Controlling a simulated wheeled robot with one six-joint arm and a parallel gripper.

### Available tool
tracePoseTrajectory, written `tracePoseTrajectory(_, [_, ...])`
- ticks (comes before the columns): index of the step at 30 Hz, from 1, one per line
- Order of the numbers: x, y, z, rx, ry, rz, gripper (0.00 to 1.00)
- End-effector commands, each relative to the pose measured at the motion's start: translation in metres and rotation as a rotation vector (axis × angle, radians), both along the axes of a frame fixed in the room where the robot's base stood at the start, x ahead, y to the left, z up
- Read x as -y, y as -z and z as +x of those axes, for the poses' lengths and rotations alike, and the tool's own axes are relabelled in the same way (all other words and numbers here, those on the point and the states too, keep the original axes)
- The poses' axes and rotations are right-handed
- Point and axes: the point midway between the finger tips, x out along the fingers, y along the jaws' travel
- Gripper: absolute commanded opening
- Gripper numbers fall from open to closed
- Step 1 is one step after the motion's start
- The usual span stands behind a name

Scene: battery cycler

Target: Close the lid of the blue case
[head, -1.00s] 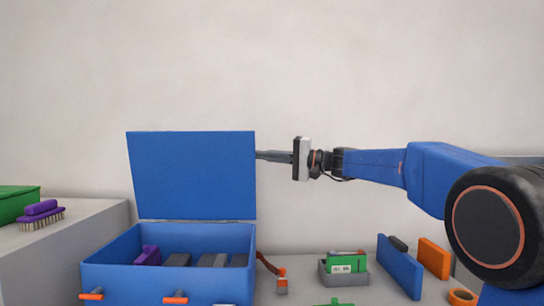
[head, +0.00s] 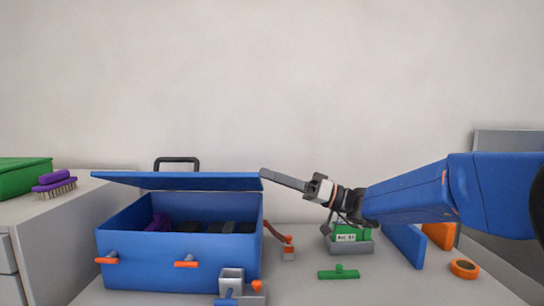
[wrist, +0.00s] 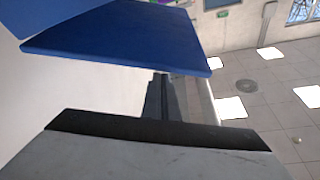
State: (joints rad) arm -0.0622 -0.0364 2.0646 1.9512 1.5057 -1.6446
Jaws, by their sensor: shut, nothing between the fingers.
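The blue case (head: 180,262) stands on the worktop at left, with orange latches on its front. Its lid (head: 180,182) is tipped forward over the case, nearly level, with a gap left above the front rim. Dark blocks and a purple item (head: 160,221) show inside through that gap. My gripper (head: 266,173) is shut and empty, its fingertips at the lid's right edge. In the wrist view the fingers (wrist: 158,90) reach to the edge of the blue lid (wrist: 120,38); I cannot tell whether they touch it.
A grey cabinet (head: 60,225) with a purple brush (head: 54,184) stands at left. The air above the lid is clear.

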Motion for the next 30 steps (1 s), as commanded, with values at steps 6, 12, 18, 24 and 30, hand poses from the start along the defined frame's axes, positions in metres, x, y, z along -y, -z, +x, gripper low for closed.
tracePoseTrajectory(6, [-0.001, 0.04, -0.016, 0.041, 0.0, -0.001, 0.0])
tracePoseTrajectory(12, [-0.001, 0.068, -0.023, 0.04, 0.0, -0.002, 0.0])
tracePoseTrajectory(18, [-0.001, 0.086, -0.025, 0.041, 0.0, -0.003, 0.0])
tracePoseTrajectory(24, [-0.001, 0.095, -0.025, 0.041, 0.0, -0.003, 0.0])
tracePoseTrajectory(30, [-0.001, 0.099, -0.026, 0.037, -0.001, -0.006, 0.0])
